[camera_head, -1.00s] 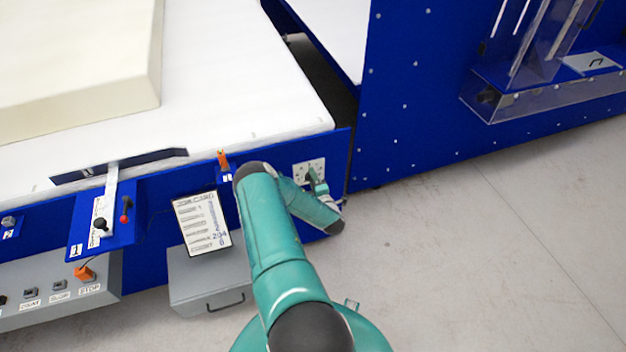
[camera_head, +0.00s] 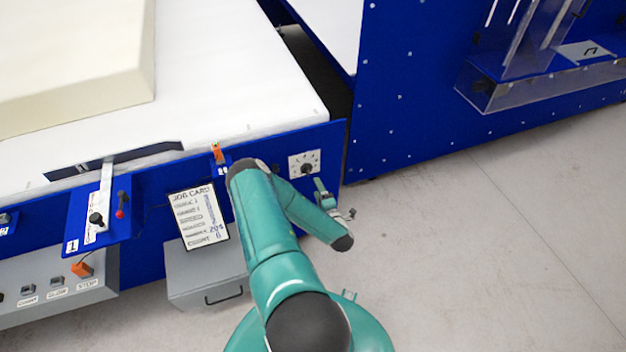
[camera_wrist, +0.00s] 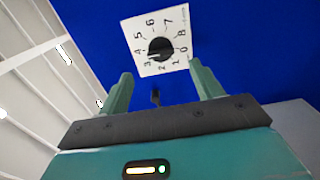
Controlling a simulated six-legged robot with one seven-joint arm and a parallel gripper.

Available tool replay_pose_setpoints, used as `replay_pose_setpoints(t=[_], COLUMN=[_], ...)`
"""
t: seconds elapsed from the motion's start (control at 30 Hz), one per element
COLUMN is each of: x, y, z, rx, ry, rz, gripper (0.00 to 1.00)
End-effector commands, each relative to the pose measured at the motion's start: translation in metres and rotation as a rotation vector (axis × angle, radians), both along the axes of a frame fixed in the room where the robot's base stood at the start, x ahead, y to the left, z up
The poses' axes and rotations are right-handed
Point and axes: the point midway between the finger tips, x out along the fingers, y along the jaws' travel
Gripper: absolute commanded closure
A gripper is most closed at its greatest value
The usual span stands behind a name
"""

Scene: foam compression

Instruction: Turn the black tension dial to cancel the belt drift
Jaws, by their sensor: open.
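The black tension dial (camera_head: 306,169) sits on a white square plate on the blue machine side, in full view to the upper left of my gripper. In the wrist view the dial (camera_wrist: 160,49) is a round black knob ringed by numbers 0 to 8; its light mark appears to point near 3. My gripper (camera_head: 323,190) is open and apart from the dial. In the wrist view its two fingers (camera_wrist: 160,75) stand wide apart, with the dial beyond and between them and nothing held.
A cream foam block (camera_head: 75,65) rests on the belt. A job card (camera_head: 197,215) hangs left of my arm, above a grey drawer box (camera_head: 208,278). A lever panel (camera_head: 101,215) and button box (camera_head: 55,278) are farther left. Open floor (camera_head: 470,240) lies right.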

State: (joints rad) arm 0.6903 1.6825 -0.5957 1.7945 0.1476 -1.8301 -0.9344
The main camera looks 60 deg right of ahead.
Motion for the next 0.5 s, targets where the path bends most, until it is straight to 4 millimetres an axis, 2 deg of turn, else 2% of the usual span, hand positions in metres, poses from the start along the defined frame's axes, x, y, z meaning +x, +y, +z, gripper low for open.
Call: replay_pose_setpoints(t=[0.1, 0.2, 0.5], x=[-0.015, -0.023, -0.027], y=[0.015, 0.023, 0.027], z=[-0.001, -0.001, 0.0], rx=[0.002, 0.001, 0.0], ry=[0.004, 0.002, 0.0], rz=[0.0, 0.0, 0.0], gripper=[0.35, 0.35, 0.35])
